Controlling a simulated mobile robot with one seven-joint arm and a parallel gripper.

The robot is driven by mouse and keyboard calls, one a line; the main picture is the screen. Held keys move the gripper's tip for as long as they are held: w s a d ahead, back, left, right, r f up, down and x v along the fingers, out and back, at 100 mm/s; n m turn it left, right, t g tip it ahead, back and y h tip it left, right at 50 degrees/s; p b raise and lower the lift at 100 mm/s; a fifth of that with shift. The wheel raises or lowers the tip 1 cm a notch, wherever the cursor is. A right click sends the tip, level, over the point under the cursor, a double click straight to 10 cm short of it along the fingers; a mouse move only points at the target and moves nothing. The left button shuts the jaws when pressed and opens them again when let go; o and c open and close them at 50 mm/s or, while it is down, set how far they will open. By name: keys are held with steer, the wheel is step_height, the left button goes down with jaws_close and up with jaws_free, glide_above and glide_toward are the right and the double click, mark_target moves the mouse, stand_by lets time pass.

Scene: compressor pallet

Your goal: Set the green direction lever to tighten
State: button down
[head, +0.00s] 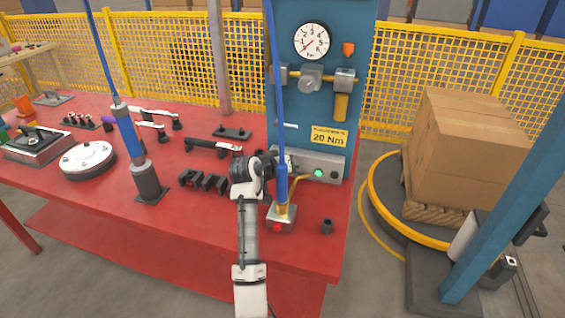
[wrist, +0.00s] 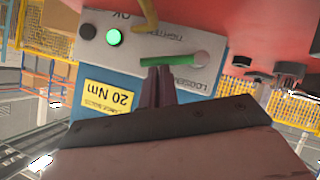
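The green direction lever (wrist: 170,60) is on the grey control panel (wrist: 150,40) in the wrist view. It lies nearly level, with a pale round piece at its right end. The word TIGHTEN is printed above it and LOOSEN below it, in this turned picture. My gripper (wrist: 157,70) has its fingers together, with nothing visible between them. Its tips are just below the lever's left half; whether they touch it I cannot tell. In the head view my gripper (head: 280,160) is at the panel (head: 322,168), and the lever is hidden behind my arm.
A green lamp (head: 318,173) glows on the panel beside the 20 Nm sign (head: 328,137). A blue hanging tool (head: 281,180) stands close to my gripper, over a small metal block (head: 282,216). Black holders (head: 203,181) are left of my arm on the red table (head: 185,225).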

steer(key=shift+s+d+f, duration=0.1)
steer(key=shift+d+f, duration=0.45)
steer(key=shift+d, duration=0.1)
steer(key=shift+f, duration=0.1)
stand_by(0.3)
